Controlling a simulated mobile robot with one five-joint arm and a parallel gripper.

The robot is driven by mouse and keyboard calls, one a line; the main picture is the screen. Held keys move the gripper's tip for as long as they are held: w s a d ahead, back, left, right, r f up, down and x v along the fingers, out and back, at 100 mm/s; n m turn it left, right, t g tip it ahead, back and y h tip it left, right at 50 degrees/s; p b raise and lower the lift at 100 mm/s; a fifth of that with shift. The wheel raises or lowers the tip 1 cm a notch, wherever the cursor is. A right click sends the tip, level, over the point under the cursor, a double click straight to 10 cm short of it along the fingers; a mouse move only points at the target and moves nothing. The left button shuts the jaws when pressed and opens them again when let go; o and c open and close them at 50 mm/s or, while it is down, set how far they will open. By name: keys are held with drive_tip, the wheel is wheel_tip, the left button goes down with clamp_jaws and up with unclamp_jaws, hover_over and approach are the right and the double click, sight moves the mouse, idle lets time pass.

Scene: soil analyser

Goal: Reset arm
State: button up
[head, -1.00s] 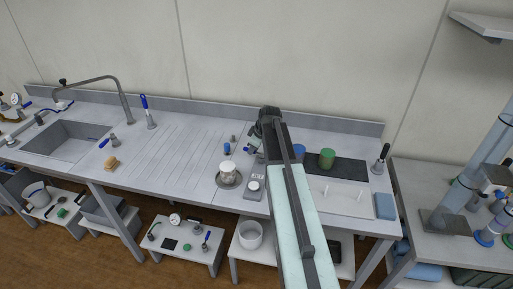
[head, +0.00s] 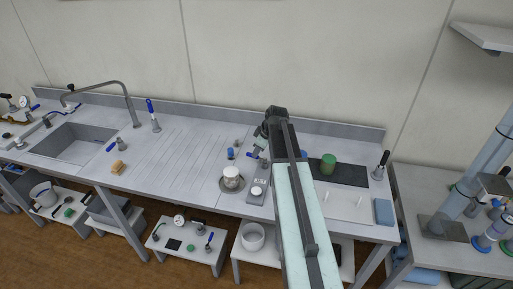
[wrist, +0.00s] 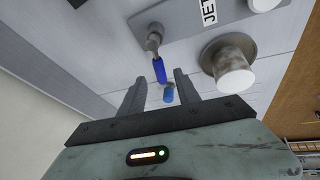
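My arm reaches out over the bench from the front in the head view. My gripper (head: 254,154) is at its far end, above the bench beside the grey analyser plate (head: 256,196). In the wrist view my gripper (wrist: 160,84) has its two fingers apart with nothing held. A blue-handled tool (wrist: 158,68) and a small blue cap (wrist: 168,96) show beyond the fingers, apart from them. My arm hides part of the bench behind it.
A white cup on a round metal base (head: 231,180) stands left of the analyser plate. A green cylinder (head: 328,164) stands on a dark mat to the right of my arm. A sink (head: 75,143) is at the left. The ribbed bench middle (head: 180,150) is clear.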

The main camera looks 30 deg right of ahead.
drive_tip(key=p+v, duration=0.1)
drive_tip(key=v, duration=0.2)
drive_tip(key=shift+a, duration=0.1)
drive_tip(key=a, duration=0.4)
drive_tip(key=w+a+f+n+b, duration=0.1)
drive_tip(key=a, duration=0.3)
drive_tip(key=a+f+n, duration=0.1)
drive_tip(key=a, duration=0.3)
drive_tip(key=shift+w+a+y, duration=0.2)
drive_tip(key=shift+w+y, duration=0.1)
drive_tip(key=s+a+f+m+g+b, duration=0.2)
drive_tip(key=s+a+f+g+b, duration=0.15)
drive_tip(key=s+a, duration=1)
drive_tip(key=s+m, duration=0.1)
drive_tip(key=m, duration=0.1)
drive_tip(key=s+m+g+h, duration=0.1)
drive_tip(key=s+m, duration=0.1)
drive_tip(key=m, duration=0.1)
drive_tip(key=s+m+p, duration=0.1)
drive_tip(key=s+m, duration=0.1)
drive_tip(key=shift+a+f+m+g+h, duration=0.2)
drive_tip(key=shift+a+m+g+h, duration=0.05)
drive_tip(key=shift+m+h, duration=0.05)
